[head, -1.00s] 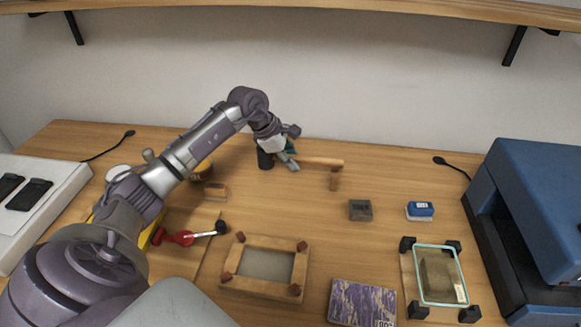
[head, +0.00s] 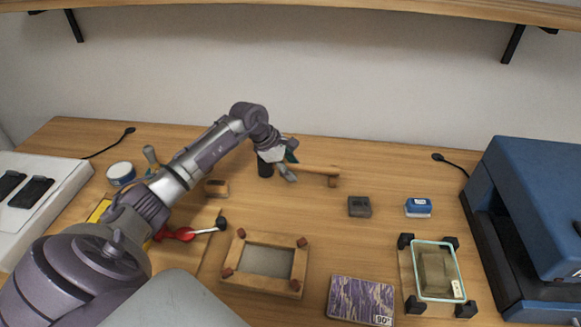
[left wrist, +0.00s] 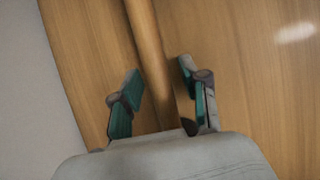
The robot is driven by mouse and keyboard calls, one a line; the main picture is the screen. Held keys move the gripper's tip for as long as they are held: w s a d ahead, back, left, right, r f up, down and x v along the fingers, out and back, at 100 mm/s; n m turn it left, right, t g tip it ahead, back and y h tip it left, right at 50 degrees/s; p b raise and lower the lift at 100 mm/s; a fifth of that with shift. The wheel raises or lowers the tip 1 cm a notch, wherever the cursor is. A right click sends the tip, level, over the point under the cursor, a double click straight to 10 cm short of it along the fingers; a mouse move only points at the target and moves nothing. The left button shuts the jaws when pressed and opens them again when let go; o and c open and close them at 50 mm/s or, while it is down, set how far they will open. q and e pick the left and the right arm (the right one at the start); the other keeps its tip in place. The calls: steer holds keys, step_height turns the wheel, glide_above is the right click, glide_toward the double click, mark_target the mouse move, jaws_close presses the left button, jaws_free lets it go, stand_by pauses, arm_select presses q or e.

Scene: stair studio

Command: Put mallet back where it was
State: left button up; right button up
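The wooden mallet (head: 318,170) is at the back middle of the table in the head view, its handle pointing right from my left gripper and its short head at the right end. My left gripper (head: 284,168) is around the handle's left part. In the left wrist view the handle (left wrist: 150,50) runs between the two teal-padded fingers of the gripper (left wrist: 160,80), which stand apart with a visible gap on the right side. The handle's far end is hidden by the gripper. My right gripper is not in view.
A wooden frame (head: 235,250), grey block (head: 359,207), blue-topped block (head: 418,208) and purple patterned block (head: 360,300) lie in front. A blue machine (head: 535,205) stands right.

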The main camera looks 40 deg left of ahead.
arm_select(q)
steer(key=shift+r, duration=0.2)
steer(key=shift+s+a+r, duration=0.2)
steer(key=shift+r, duration=0.1)
steer(key=b+v, duration=0.1)
steer(key=v, duration=1)
steer(key=shift+b, duration=0.35)
